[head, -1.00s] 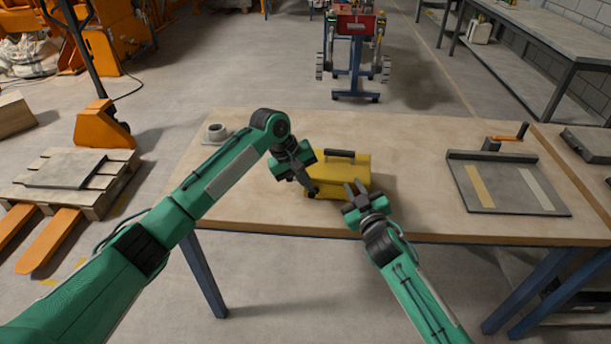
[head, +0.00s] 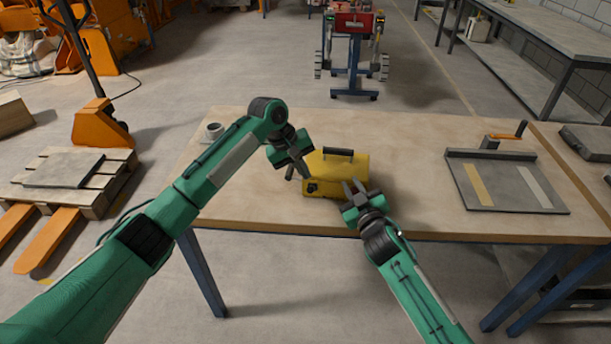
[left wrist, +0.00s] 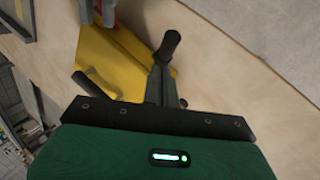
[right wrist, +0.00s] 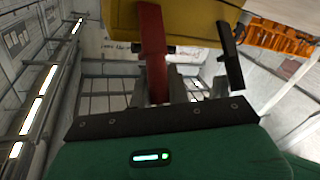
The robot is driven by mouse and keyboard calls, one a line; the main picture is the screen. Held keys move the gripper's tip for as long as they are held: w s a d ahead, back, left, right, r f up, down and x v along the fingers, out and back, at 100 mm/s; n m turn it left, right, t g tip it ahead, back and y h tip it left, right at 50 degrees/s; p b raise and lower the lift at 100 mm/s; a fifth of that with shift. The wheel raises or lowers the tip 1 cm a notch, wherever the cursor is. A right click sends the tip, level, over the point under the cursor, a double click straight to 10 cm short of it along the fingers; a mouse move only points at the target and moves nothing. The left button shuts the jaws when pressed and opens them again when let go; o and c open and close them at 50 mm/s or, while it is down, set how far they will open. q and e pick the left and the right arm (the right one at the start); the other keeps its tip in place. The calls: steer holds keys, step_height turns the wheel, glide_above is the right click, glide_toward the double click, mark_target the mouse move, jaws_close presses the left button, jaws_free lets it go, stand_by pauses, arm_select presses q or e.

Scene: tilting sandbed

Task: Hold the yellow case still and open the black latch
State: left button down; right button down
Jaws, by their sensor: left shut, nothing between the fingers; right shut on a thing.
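The yellow case (head: 350,172) stands on the table with a black carry handle (head: 338,152) on top. The black latch (head: 311,187) is at the lower left of its near face; in the right wrist view it shows as a black bar (right wrist: 231,58). My left gripper (head: 303,174) is shut and empty, just left of the case and above the latch, apart from it. My right gripper (head: 354,188) is shut on a red grip (right wrist: 151,50) on the near side of the case. The red grip is hidden in the head view.
A grey tray-like fixture (head: 505,185) with an orange crank lies on the right of the table. A small grey round part (head: 214,131) sits at the back left. The table between the case and the fixture is clear. The table's near edge is close below the case.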

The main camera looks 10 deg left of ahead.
steer(key=c, duration=1.3)
jaws_free()
steer(key=shift+d, duration=0.1)
arm_select(q)
steer(key=w+v, duration=0.1)
steer(key=v, duration=1)
steer(key=shift+a+r, duration=0.25)
steer(key=shift+a, duration=0.25)
arm_select(e)
steer(key=shift+o, duration=0.2)
